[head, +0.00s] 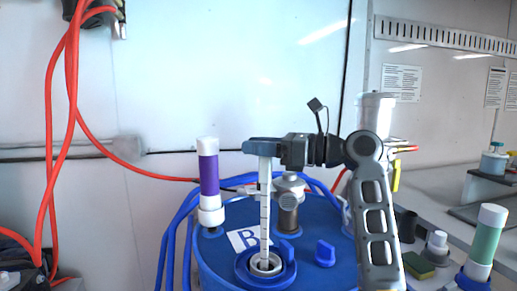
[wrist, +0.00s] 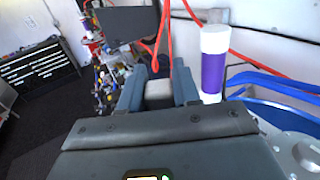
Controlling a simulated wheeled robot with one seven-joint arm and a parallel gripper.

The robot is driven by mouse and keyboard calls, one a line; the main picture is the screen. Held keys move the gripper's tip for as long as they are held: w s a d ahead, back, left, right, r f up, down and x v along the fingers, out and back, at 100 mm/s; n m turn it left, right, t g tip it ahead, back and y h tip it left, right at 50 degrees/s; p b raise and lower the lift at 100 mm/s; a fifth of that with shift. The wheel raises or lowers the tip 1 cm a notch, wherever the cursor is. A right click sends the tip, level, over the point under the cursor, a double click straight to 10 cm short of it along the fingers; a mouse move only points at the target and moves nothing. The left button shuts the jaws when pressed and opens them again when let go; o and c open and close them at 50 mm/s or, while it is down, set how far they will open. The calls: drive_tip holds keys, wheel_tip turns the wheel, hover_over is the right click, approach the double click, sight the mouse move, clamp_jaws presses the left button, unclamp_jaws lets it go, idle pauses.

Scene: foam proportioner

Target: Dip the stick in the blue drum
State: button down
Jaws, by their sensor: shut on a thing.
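The blue drum (head: 219,262) stands in the middle of the head view, with a white label marked B on its top. My gripper (head: 262,147) is above the drum top, pointing left, and is shut on the top end of the white, graduated stick (head: 265,205). The stick hangs upright, and its lower end is at the round blue-rimmed opening in the drum top. Its tip is hidden, so how deep it sits cannot be told. In the wrist view, the stick's pale top (wrist: 158,90) shows between the blue-grey fingers.
A purple-and-white cylinder (head: 208,175) stands left of the stick on the drum. A metal fitting (head: 289,200) is close behind it, and a blue cap (head: 325,253) lies to the right. Blue hoses (head: 178,222) and red hoses (head: 49,150) run at the left. A green-and-white cylinder (head: 486,240) stands far right.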

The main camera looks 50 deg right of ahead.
sight(271, 175)
wheel_tip(271, 175, down, 15)
drive_tip(key=b, duration=0.2)
drive_tip(key=shift+b, duration=0.4)
idle(1.3)
idle(1.5)
wheel_tip(271, 175, up, 6)
drive_tip(key=p, duration=0.7)
drive_tip(key=shift+p, duration=0.3)
wheel_tip(271, 175, up, 3)
drive_tip(key=shift+f+p, duration=0.1)
drive_tip(key=shift+p, duration=0.95)
wheel_tip(271, 175, up, 17)
drive_tip(key=shift+r, duration=0.2)
idle(0.5)
